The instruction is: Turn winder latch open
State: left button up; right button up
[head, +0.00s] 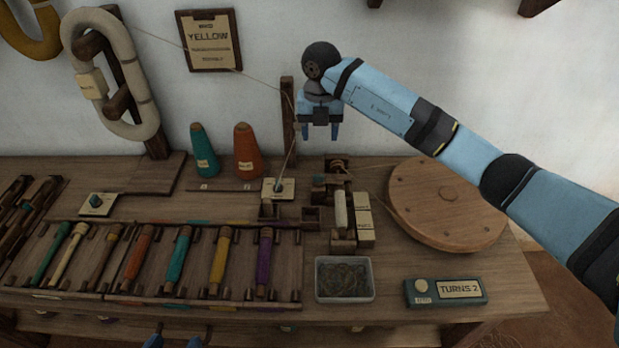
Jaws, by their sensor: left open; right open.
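The winder has a large round wooden wheel (448,203) at the right of the table. A cord runs from it to a small wooden spindle block (340,192) with a pale cylinder (341,210) in it. Small dark parts sit around this block; I cannot tell which one is the latch or how it is turned. My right gripper (320,136) is open and empty, pointing down in front of the wall, above and behind the block and apart from it. My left gripper (177,338) shows only partly at the bottom edge, open, in front of the table.
A rack (205,303) of several coloured bobbins fills the front left. A grey tray (345,297) and a "TURNS 2" box (446,291) stand at the front right. Teal and orange cones (245,150) and a thin post (288,121) with thread stand behind.

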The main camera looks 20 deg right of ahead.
aim_at(319, 176)
notch_tip(319, 176, down, 12)
jog(key=b, duration=0.2)
jog(key=shift+s+f+b, duration=0.1)
jog(key=shift+f+b, duration=0.05)
jog(key=shift+b, duration=0.15)
jog(key=shift+f, duration=0.55)
pick_arm(q)
notch_tip(319, 176, up, 5)
jog(key=w+d+t+h, duration=0.2)
jog(key=shift+d+t, duration=0.35)
jog(key=shift+t, duration=0.05)
pick_arm(e)
jog(key=c, duration=0.9)
